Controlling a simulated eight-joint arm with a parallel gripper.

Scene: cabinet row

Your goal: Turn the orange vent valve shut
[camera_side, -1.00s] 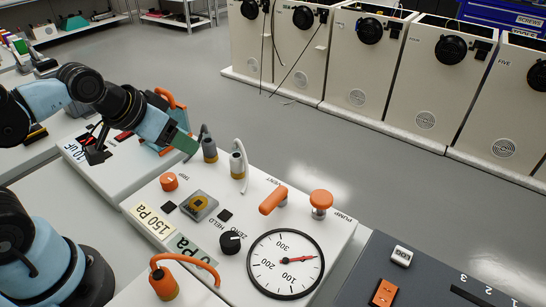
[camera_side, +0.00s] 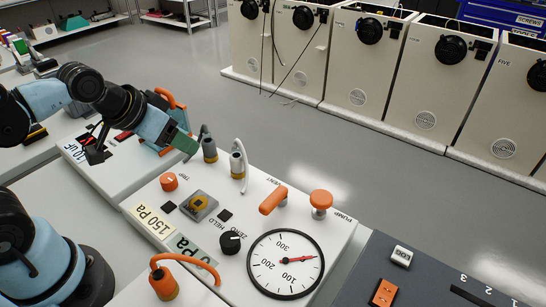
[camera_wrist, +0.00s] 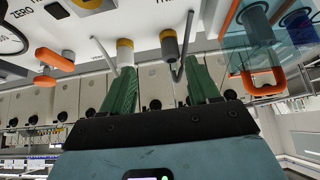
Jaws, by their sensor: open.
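The orange vent valve (camera_side: 273,200) is a short lever lying on the white panel beside the VENT label, left of the orange pump knob (camera_side: 321,200). In the wrist view the valve lever (camera_wrist: 54,59) is at the left, apart from my fingers. My gripper (camera_side: 188,144) is at the panel's far left edge, well away from the valve. In the wrist view my gripper (camera_wrist: 162,72) shows two green fingers spread apart. No object is held between them. The grey-topped post (camera_wrist: 168,42) appears beyond the gap.
A white-topped post (camera_side: 238,165) and a grey post with a curved wire stand between my gripper and the valve. A round gauge (camera_side: 286,264), black zero knob (camera_side: 231,242) and orange trip knob (camera_side: 169,181) are on the panel (camera_side: 335,237). Cream cabinets (camera_side: 355,60) stand behind.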

